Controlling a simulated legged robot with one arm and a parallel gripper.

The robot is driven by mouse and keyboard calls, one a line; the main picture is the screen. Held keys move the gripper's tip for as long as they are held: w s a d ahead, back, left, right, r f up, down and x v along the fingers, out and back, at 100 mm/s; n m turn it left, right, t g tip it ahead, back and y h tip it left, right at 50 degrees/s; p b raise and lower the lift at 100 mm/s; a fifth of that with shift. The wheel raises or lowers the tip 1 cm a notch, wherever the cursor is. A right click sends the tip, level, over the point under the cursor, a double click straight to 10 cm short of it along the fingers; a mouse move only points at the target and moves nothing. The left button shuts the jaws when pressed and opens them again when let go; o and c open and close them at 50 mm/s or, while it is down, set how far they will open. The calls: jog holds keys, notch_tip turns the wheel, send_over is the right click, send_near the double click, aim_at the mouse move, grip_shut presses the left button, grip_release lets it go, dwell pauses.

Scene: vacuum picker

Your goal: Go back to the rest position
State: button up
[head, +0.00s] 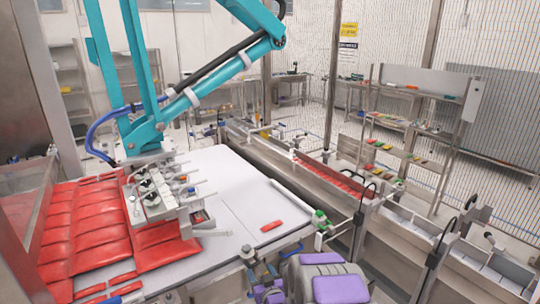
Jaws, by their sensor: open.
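The teal picker arm (185,100) reaches down from the top left. Its metal suction head (150,195) is at the edge of the red packets (85,225).
A single red piece (271,226) lies on the white belt. A metal channel conveyor (390,225) runs diagonally along the right, with red packets (335,180) in it. A steel post stands at far left. Shelves (415,120) with small coloured items stand behind, before a mesh fence.

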jog(key=s+d+r+m+g+h, duration=0.1)
jog(key=s+d+r+g+h, duration=0.1)
jog(key=s+d+r+g, duration=0.6)
jog(key=s+d+r+m+g+h, duration=0.1)
jog(key=s+d+r+g+h, duration=0.3)
jog(key=s, duration=0.8)
jog(key=s+d+r+g, duration=0.1)
jog(key=s+r, duration=0.2)
jog(key=s, duration=0.7)
jog(key=s+d+r+m+g, duration=0.1)
jog(key=s+d+r+g, duration=0.1)
jog(key=s, duration=0.8)
jog(key=s+d+r+m+g, duration=0.1)
jog(key=s+r, duration=0.3)
jog(key=s, duration=0.6)
jog(key=shift+d+g+y, duration=0.3)
jog(key=shift+d+g, duration=0.1)
jog(key=shift+d, duration=0.3)
jog(key=shift+c, duration=0.4)
